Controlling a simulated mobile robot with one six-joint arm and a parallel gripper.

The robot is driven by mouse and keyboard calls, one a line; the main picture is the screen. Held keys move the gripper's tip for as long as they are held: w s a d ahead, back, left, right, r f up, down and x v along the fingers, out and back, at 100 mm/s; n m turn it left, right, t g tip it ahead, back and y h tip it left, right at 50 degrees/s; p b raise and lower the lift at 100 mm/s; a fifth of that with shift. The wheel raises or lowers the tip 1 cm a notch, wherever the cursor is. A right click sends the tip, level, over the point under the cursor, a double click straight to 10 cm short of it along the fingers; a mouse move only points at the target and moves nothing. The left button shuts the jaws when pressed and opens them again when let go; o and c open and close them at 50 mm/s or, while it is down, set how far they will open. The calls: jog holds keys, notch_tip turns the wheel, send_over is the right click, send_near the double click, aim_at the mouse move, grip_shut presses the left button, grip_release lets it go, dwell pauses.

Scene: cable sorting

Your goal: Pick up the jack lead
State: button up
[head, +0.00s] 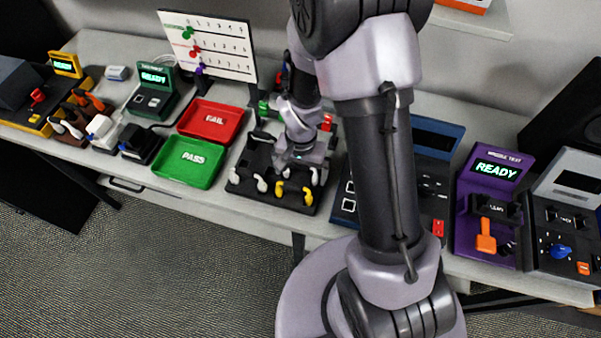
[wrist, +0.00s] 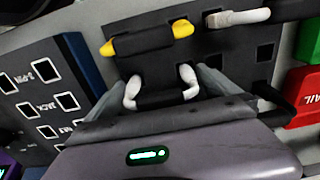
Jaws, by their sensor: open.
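A black rack (head: 245,187) on the bench holds several leads with coloured ends. No lead in it shows a readable name, so I cannot tell by label which is the jack lead. My gripper (head: 299,163) is over the rack's right part. In the wrist view my gripper (wrist: 162,84) is open, with its fingers on either side of a white-ended lead (wrist: 187,76). Contact with it cannot be told. A yellow-ended lead (wrist: 143,42) lies just beyond, and another white-ended lead (wrist: 238,18) lies beyond to the right. The gripper body hides the near part of the rack.
A blue test panel (wrist: 50,88) with sockets marked 3-PIN and JACK stands beside the rack. A green PASS tray (head: 190,163) and a red FAIL tray (head: 210,121) lie left of the rack. A white chart board (head: 210,47) stands behind. Testers line both bench ends.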

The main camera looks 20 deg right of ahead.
jog(key=c, duration=1.2)
notch_tip(320, 180, up, 10)
jog(key=p, duration=0.3)
jog(key=shift+r+p, duration=0.15)
jog(key=shift+p, duration=0.15)
jog(key=shift+r+p, duration=0.95)
jog(key=shift+r, duration=0.5)
jog(key=shift+d+f, duration=0.1)
